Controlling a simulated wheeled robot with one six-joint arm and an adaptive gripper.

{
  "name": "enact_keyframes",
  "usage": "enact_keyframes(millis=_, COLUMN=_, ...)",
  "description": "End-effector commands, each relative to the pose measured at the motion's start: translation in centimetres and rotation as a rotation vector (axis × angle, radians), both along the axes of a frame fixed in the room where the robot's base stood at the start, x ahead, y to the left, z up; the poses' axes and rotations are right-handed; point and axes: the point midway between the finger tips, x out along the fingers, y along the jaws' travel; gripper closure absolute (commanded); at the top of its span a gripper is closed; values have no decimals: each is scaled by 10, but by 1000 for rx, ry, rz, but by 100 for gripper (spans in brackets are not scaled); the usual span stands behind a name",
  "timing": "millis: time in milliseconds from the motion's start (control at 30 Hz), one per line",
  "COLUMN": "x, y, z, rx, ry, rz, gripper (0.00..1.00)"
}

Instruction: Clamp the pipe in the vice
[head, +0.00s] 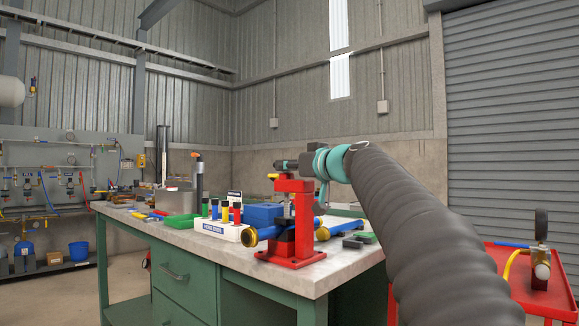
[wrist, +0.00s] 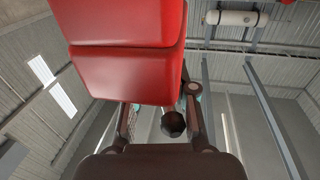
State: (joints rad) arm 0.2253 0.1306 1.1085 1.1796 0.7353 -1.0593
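The red vice (head: 305,212) stands upright on the front corner of the bench. A blue pipe with a brass-coloured end (head: 250,237) lies low through or just behind the vice frame; which one I cannot tell. My gripper (head: 283,164) is at the top of the vice, reaching in from the right. In the wrist view, my gripper's fingers (wrist: 160,118) are apart, with a dark faceted round piece (wrist: 173,124) in view between them, nearer the right finger. I see no contact with it. A large red block, seemingly the vice top (wrist: 125,55), fills the upper left.
Another blue pipe piece (head: 345,228) lies right of the vice. A white rack (head: 220,230) with coloured bottles and a blue box (head: 262,214) stand left of it. A red cart (head: 525,280) with a gauge fitting is at the right. The green bench (head: 185,272) fills the middle.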

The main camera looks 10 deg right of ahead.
Motion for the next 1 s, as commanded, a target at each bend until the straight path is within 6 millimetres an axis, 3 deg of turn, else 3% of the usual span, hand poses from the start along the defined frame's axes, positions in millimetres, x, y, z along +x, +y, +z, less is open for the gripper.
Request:
enact_keyframes(millis=800, x=0, y=1, z=0, rx=1, ry=0, rz=-140, gripper=100)
enact_keyframes(millis=833, x=0, y=1, z=0, rx=1, ry=0, rz=-140, gripper=67)
enact_keyframes(millis=900, x=0, y=1, z=0, rx=1, ry=0, rz=-140, gripper=49)
enact_keyframes(millis=1000, x=0, y=1, z=0, rx=1, ry=0, rz=-139, gripper=48)
